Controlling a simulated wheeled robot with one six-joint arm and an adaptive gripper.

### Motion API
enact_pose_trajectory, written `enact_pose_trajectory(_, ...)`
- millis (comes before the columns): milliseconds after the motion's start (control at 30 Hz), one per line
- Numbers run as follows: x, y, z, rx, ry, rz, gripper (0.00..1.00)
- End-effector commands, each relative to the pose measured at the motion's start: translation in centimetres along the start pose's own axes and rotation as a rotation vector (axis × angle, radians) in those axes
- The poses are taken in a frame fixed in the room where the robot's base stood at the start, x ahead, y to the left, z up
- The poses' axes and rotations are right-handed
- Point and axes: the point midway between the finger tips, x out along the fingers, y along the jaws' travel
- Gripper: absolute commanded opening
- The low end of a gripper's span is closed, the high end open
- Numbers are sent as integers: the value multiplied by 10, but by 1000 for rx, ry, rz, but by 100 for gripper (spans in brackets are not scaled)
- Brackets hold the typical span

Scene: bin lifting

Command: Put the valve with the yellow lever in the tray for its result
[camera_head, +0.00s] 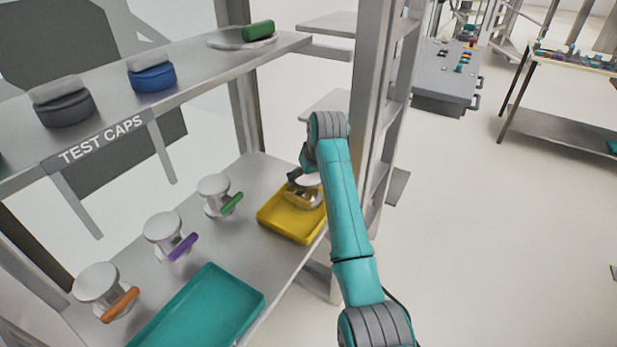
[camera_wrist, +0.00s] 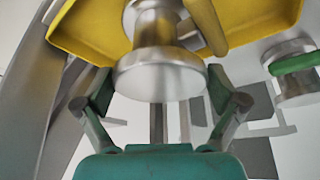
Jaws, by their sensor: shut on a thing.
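The metal valve (camera_head: 302,197) is at the yellow tray (camera_head: 285,222), at the right end of the lower shelf. In the wrist view the valve (camera_wrist: 160,75) is upright in the picture, its round flange between my fingers and its yellow lever (camera_wrist: 207,24) at upper right. My gripper (camera_head: 305,179) is shut on this valve; its fingers also show in the wrist view (camera_wrist: 160,92). The yellow tray (camera_wrist: 85,28) lies behind the valve there. I cannot tell whether the valve touches the tray floor. My arm partly hides the tray's right side.
Valves with green (camera_head: 215,192), purple (camera_head: 165,234) and orange (camera_head: 100,285) levers stand in a row on the lower shelf. A teal tray (camera_head: 205,305) lies in front. Above, the upper shelf (camera_head: 205,80) holds grey, blue and green caps. A rack post (camera_head: 362,90) rises near my arm.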

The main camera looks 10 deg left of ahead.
Motion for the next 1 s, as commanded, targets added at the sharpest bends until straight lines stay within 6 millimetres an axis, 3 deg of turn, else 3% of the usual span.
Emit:
enact_pose_trajectory(33, 0, 0, -1, 0, 3, 1, 26)
enact_pose_trajectory(67, 2, 0, 1, 0, -1, 0, 98)
enact_pose_trajectory(533, -7, 0, -1, 0, 2, 0, 100)
enact_pose_trajectory(1000, -93, 1, -1, 0, 3, 2, 100)
